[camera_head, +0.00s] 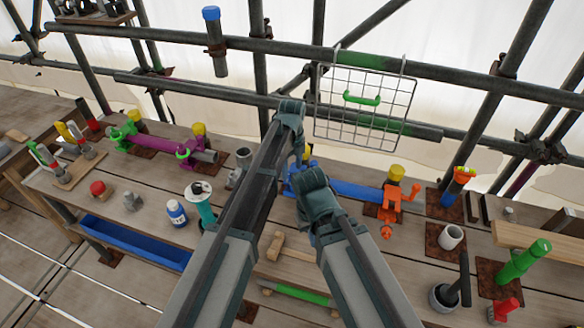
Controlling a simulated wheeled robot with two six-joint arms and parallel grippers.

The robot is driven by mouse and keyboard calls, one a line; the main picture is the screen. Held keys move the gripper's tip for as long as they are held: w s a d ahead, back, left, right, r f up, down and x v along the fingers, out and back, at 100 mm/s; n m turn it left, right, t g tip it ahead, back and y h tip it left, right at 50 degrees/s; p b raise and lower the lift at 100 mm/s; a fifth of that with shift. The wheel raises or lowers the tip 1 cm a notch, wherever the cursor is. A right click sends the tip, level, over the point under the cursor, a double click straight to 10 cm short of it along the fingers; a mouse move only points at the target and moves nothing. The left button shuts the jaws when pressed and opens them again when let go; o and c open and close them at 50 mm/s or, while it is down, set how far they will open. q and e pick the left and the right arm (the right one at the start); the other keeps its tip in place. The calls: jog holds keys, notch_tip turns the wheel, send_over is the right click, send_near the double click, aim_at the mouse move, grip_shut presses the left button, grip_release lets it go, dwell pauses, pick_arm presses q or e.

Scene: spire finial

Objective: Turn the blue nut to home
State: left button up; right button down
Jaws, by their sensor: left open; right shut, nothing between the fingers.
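A blue fitting (289,184), which may be the blue nut, shows at the left end of a blue pipe (352,190) on the bench. My arms hide much of it. An orange clamp (390,204) sits at the pipe's right end beside a yellow-topped post (396,174). My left gripper (300,160) is open, pointing down just above and behind the blue fitting; whether it touches cannot be told. My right gripper (321,232) is lower and nearer, shut and empty, mostly hidden by its own wrist.
A wire basket (365,105) hangs behind on the scaffold. A green cylinder (523,262) and a dark cup (443,297) stand right.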

aim_at(290, 176)
pick_arm(q)
notch_tip(290, 176, up, 11)
jog(key=p, duration=1)
jog(key=shift+r, duration=0.2)
jog(key=s+a+n, duration=1.7)
jog(key=s+n, duration=0.3)
jog(key=n, duration=0.5)
jog(key=s+d+f+m+b, duration=0.1)
jog(key=s+d+f+b, duration=0.2)
jog(key=d+f+b, duration=0.2)
jog(key=s+d+f+m+y+b, duration=0.1)
jog(key=s+d+f+b, duration=0.2)
jog(key=d+f+b, duration=0.3)
notch_tip(290, 176, down, 6)
jog(key=b, duration=0.5)
jog(key=shift+s+r+m, duration=0.2)
jog(key=shift+r+m, duration=0.05)
jog(key=shift+m, duration=0.05)
